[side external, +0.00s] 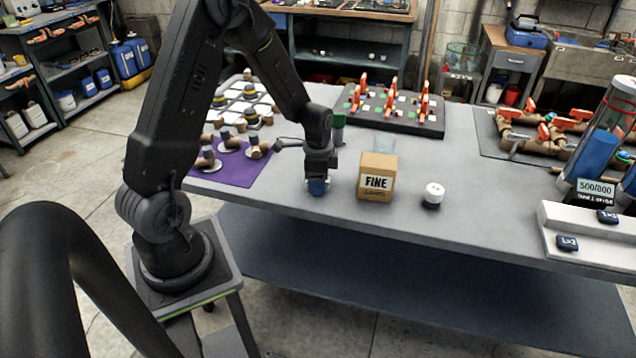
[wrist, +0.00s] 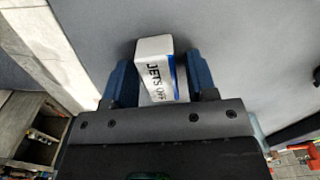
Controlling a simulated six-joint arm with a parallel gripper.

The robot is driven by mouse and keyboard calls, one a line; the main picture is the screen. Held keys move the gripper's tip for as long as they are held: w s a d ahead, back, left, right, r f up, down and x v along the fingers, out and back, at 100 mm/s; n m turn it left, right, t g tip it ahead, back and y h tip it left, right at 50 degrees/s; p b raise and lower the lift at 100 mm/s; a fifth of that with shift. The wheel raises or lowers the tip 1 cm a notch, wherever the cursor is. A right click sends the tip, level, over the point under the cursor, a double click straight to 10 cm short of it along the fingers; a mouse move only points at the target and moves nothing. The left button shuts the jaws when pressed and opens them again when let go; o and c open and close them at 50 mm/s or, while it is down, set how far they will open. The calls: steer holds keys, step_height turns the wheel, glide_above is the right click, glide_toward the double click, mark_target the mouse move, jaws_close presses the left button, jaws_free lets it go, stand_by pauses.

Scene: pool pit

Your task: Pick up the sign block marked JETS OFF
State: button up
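The JETS OFF sign block (wrist: 155,68) is white with dark lettering and a blue stripe. In the wrist view it lies between the two blue fingers of my gripper (wrist: 162,80), with its lettering turned sideways. It fills most of the space between the fingers; I cannot tell whether both press on it. In the side view my gripper (side external: 317,188) points down with its fingertips at the grey table top, left of the cardboard box. There the fingers mostly hide the block.
The cardboard box marked FINE (side external: 377,178) stands close to the right of my gripper. A white-topped round piece (side external: 433,194) stands farther right. A green cylinder (side external: 339,128) is behind. A purple mat (side external: 232,172) with fittings lies left. The front table edge is near.

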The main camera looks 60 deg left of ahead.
steer(key=c, duration=0.8)
